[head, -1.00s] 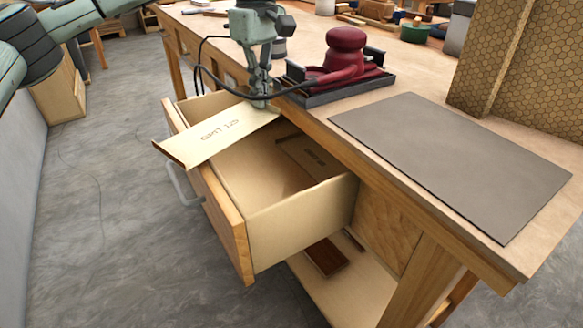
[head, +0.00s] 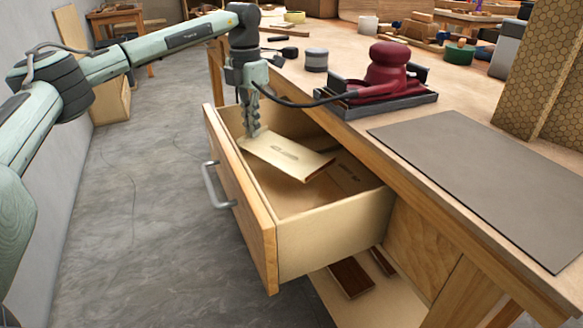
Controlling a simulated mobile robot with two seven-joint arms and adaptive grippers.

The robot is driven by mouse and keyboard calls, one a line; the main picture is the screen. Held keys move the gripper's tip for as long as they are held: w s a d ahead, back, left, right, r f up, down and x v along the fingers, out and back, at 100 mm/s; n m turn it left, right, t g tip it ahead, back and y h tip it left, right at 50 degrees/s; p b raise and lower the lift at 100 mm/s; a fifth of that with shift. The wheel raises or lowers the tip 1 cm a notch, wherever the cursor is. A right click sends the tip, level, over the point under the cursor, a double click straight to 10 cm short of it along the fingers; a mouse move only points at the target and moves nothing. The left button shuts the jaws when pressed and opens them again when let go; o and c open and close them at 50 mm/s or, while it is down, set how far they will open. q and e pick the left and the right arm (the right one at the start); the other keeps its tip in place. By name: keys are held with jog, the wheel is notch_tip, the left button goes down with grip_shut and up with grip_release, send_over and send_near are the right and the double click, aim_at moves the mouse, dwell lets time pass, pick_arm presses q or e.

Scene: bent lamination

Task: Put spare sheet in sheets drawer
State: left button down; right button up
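The spare sheet (head: 290,158), pale tan with dark print, is inside the open sheets drawer (head: 335,228). It lies tilted, with its near right end over the drawer's interior. My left gripper (head: 251,134) points down into the drawer's far left part, with its fingers closed at the sheet's upper left edge. The fingertips partly hide that edge. Another printed sheet (head: 348,180) lies deeper in the drawer, partly covered by the spare sheet. My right gripper is not in view.
A red sander (head: 388,68) sits in a dark tray on the workbench (head: 350,118), its cable running close to my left gripper. A grey mat (head: 490,175) lies at the right. Dark wooden blocks (head: 350,277) sit on the shelf below. Floor left of the drawer is clear.

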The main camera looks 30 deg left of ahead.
aim_at(256, 165)
pick_arm(q)
notch_tip(256, 165, down, 8)
jog(key=shift+r, duration=0.1)
dwell(0.4)
jog(key=c, duration=2.2)
grip_release()
jog(key=shift+f, duration=0.2)
jog(key=o, duration=0.5)
jog(key=shift+r, duration=0.15)
notch_tip(256, 165, up, 12)
jog(key=shift+r, duration=0.1)
